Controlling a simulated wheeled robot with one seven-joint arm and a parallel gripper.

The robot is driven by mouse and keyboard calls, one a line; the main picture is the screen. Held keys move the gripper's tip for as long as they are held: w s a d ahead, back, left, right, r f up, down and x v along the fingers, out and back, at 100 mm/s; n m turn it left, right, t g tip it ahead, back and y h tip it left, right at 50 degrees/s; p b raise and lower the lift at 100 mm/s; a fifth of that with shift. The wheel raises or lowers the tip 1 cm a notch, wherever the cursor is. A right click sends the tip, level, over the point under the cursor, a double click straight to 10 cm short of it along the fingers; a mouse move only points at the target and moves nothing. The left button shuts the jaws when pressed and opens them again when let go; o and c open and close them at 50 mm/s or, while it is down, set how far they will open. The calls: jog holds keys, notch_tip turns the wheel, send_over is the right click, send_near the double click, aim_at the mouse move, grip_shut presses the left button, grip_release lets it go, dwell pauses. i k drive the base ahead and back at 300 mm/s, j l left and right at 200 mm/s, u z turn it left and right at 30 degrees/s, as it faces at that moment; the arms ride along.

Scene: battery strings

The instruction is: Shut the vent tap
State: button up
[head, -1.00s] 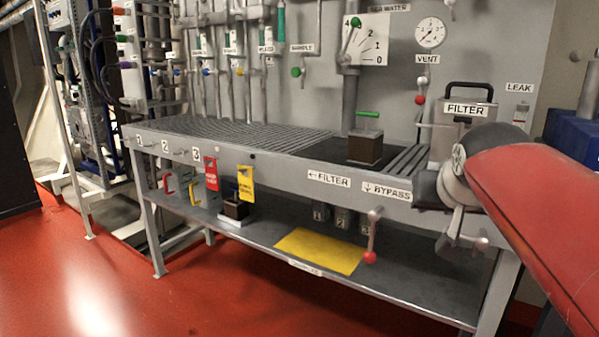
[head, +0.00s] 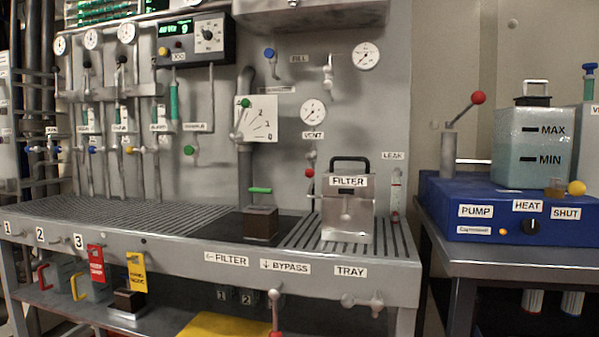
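The vent tap (head: 310,171) is on a thin vertical pipe against the grey wall panel, just below the VENT label (head: 313,135). Its red ball end shows left of the FILTER box, below a small grey fitting. The lever is too small to read clearly, so I cannot tell if the tap is open or shut. A round gauge (head: 313,111) sits just above the label. My gripper is not in view.
The metal FILTER box (head: 347,213) with a black handle stands on the slatted bench (head: 160,233), just right of and below the tap. A brown block (head: 261,223) with a green handle is to the left. A blue pump unit (head: 510,205) stands on a right-hand table.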

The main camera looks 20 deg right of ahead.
aim_at(309, 173)
jog(key=i+j, duration=0.4)
jog(key=i+j+z, duration=0.1)
jog(key=i+j, duration=0.3)
jog(key=j, duration=0.2)
